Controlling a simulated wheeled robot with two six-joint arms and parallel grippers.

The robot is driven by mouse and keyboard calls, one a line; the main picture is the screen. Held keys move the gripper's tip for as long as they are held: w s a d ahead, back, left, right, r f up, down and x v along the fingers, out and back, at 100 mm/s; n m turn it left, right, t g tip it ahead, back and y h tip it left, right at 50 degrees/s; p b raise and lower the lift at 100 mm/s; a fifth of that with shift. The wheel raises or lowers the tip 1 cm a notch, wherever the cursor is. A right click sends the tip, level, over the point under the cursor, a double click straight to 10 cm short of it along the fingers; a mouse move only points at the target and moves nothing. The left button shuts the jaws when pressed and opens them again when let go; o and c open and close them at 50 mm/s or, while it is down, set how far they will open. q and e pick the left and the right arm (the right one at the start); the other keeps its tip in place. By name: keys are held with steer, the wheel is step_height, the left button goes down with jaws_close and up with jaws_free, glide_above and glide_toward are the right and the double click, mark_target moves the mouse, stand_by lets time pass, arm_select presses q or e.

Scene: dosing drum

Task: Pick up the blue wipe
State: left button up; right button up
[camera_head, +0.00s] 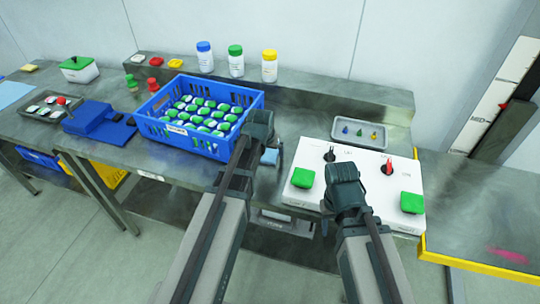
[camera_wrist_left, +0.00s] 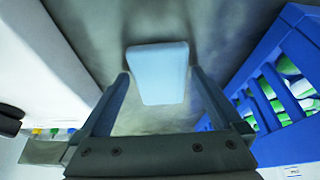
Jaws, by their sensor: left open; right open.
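The blue wipe (camera_head: 270,157) is a small light-blue folded piece lying on the metal table between the blue crate and the white panel box. My left gripper (camera_head: 262,130) is over it and hides part of it in the head view. In the left wrist view the wipe (camera_wrist_left: 158,72) shows as a pale block, centred ahead of and partly between the two open fingers (camera_wrist_left: 160,82). I see no contact with either finger. My right gripper (camera_head: 345,178) is open in front of the white panel box; its fingertips are hard to make out.
The blue crate (camera_head: 255,100) of green-and-white containers stands just left of the wipe. The white panel box (camera_head: 322,150) with green buttons stands to its right. A grey tray (camera_head: 388,131) and several bottles (camera_head: 236,62) are behind. Bare table lies around the wipe.

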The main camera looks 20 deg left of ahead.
mark_target(268, 154)
arm_select(q)
steer(key=c, duration=1.1)
steer(key=shift+c, duration=0.2)
steer(key=shift+r, duration=0.1)
step_height(268, 154, up, 10)
steer(key=p, duration=1)
steer(key=o, duration=0.7)
steer(key=c, duration=0.6)
